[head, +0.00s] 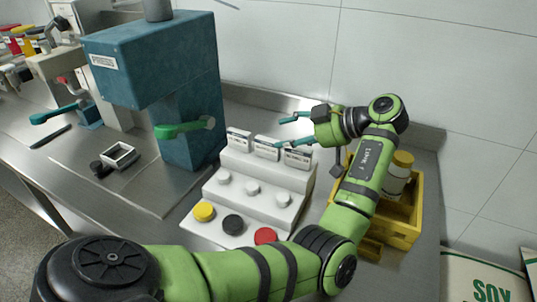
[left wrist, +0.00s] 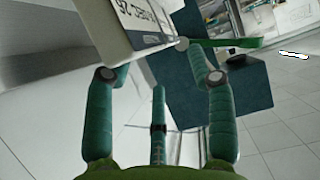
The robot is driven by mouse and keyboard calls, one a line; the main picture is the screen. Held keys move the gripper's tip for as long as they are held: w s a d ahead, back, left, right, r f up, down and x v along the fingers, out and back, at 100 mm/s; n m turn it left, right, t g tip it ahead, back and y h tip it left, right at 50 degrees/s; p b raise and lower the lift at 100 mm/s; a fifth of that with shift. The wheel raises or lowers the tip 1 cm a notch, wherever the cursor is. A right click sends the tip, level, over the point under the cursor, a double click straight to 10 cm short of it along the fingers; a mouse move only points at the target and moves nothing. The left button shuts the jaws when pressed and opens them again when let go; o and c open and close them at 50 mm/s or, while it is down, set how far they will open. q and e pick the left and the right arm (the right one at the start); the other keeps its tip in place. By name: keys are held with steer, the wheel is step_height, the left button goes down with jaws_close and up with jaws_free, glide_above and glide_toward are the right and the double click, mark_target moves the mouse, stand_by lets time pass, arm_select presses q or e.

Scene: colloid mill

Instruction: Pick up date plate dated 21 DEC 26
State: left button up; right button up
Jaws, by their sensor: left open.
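Three small white date plates stand in a row on the top step of a white stepped rack (head: 262,189): a left plate (head: 239,140), a middle plate (head: 267,150) and a right plate (head: 298,157). Their print is too small to read in the head view. My left gripper (head: 288,130) is open and empty, its fingers pointing left just above and behind the middle and right plates. In the left wrist view, one plate (left wrist: 152,22) shows large and upside down beyond the fingertips; its lettering seems to include DEC 26, but the day is unclear. My right gripper is out of view.
White knobs (head: 252,188) sit on the middle step; yellow, black and red caps (head: 204,211) lie on the lowest. A blue press (head: 150,60) with a green lever (head: 182,128) stands left. A yellow crate (head: 403,236) holding a jar (head: 397,174) is at right.

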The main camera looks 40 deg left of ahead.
mark_target(272, 139)
arm_select(q)
steer(key=p+x, duration=0.2)
steer(key=x, duration=0.3)
steer(key=shift+a, duration=0.25)
steer(key=shift+s+a+f, duration=0.2)
steer(key=shift+a+f, duration=0.05)
steer(key=shift+a, duration=0.05)
steer(key=shift+f, duration=0.2)
steer(key=shift+s+f, duration=0.1)
steer(key=c, duration=1.1)
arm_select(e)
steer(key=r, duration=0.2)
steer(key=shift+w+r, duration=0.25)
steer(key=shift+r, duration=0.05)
